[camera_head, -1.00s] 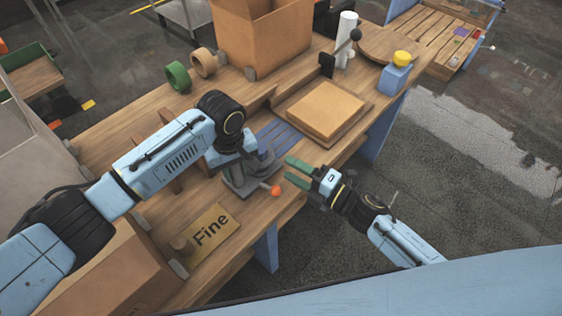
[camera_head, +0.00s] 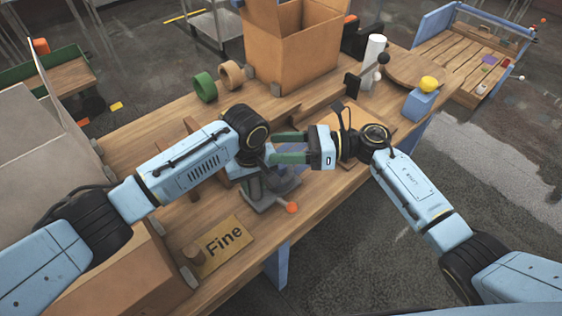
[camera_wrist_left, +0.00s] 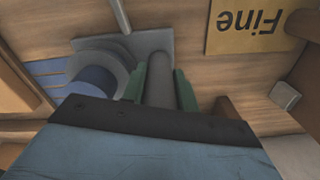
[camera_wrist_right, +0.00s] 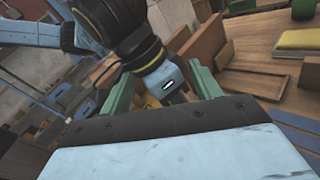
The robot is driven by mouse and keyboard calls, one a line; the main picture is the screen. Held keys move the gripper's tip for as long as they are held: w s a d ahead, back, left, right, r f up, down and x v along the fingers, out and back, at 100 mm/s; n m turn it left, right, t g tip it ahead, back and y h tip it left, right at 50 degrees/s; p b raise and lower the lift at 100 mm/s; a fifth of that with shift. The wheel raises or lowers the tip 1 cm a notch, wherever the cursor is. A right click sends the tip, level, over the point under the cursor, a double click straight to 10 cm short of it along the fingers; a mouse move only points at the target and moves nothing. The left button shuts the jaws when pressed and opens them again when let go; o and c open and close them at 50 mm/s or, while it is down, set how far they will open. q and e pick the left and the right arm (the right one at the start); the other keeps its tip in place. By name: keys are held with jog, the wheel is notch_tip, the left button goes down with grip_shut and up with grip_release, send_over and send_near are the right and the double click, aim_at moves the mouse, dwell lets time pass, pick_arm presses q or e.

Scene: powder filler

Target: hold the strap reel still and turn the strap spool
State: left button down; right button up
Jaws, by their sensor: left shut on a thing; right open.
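The strap reel is a grey stand (camera_head: 262,201) with an orange-knobbed lever (camera_head: 292,207), near the table's front edge. My left gripper (camera_wrist_left: 161,88) is shut on its upright grey post (camera_wrist_left: 160,92), seen in the left wrist view. The strap spool is a blue drum (camera_wrist_left: 93,84) with a grey disc, beside that post. In the head view my left wrist and right gripper largely hide the spool. My right gripper (camera_head: 277,147) is open above the reel, its green fingers pointing left toward my left wrist. In the right wrist view my left wrist shows between the fingers.
A "Fine" sign (camera_head: 224,246) lies in front of the reel. A large cardboard box (camera_head: 290,45), green tape roll (camera_head: 204,87) and tan tape roll (camera_head: 231,73) stand at the back. A blue block with a yellow top (camera_head: 420,104) stands at right.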

jog(key=w+d+f+n+g+h, duration=0.2)
jog(key=w+d+n+g+h, duration=0.3)
jog(key=w+d+n+h, duration=0.3)
jog(key=shift+n+h, duration=0.3)
jog(key=shift+h, duration=0.2)
jog(key=x, duration=0.8)
jog(key=s+r+x, duration=0.1)
jog(key=x, duration=0.3)
jog(key=shift+s+a+f, duration=0.1)
jog(key=shift+a+f, duration=0.05)
jog(key=shift+a, duration=0.15)
jog(key=c, duration=1)
jog(key=shift+o, duration=0.2)
jog(key=shift+d, duration=0.1)
